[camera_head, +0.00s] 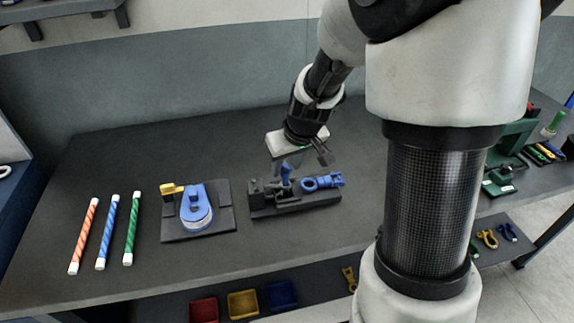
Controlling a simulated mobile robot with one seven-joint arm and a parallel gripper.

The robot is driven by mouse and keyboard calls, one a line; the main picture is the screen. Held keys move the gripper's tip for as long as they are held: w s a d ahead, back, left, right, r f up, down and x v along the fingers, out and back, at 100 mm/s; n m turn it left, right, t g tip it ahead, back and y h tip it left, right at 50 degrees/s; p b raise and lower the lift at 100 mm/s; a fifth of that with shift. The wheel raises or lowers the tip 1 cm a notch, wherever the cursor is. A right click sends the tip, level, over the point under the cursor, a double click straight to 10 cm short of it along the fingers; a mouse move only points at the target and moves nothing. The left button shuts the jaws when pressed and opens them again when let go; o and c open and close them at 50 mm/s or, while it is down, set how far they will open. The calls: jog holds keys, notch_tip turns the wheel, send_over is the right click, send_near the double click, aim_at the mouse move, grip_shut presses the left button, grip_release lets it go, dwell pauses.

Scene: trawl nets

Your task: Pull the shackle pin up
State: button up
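A blue shackle (323,182) lies at the right end of a dark fixture (300,203) on the bench. A small blue upright piece (286,173), which looks like the shackle pin, stands at the left part of the same fixture. My gripper (284,166) points down from above, its grey fingers right at the top of this blue piece. The fingers are small and partly overlap the blue piece in this view. I cannot tell whether they touch it or are closed on it.
A blue device with a yellow part (194,207) sits on a dark plate left of the fixture. Orange, blue and green striped rods (108,232) lie farther left. Coloured bins (243,303) are below the front edge.

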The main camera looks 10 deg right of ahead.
jog(key=shift+f, duration=0.1)
jog(key=p+v, duration=0.1)
jog(key=v, duration=1.6)
jog(key=shift+r, duration=0.2)
jog(key=shift+s+r+p, duration=0.1)
jog(key=shift+p, duration=0.2)
jog(key=s+r+m+p, duration=0.1)
jog(key=s+r+p, duration=0.1)
jog(key=s, duration=0.5)
jog(key=s+a+r+m+t+h+p, duration=0.1)
jog(key=s+r+p, duration=0.1)
jog(key=s+r, duration=0.3)
jog(key=s, duration=0.3)
jog(key=shift+s+a+m, duration=0.3)
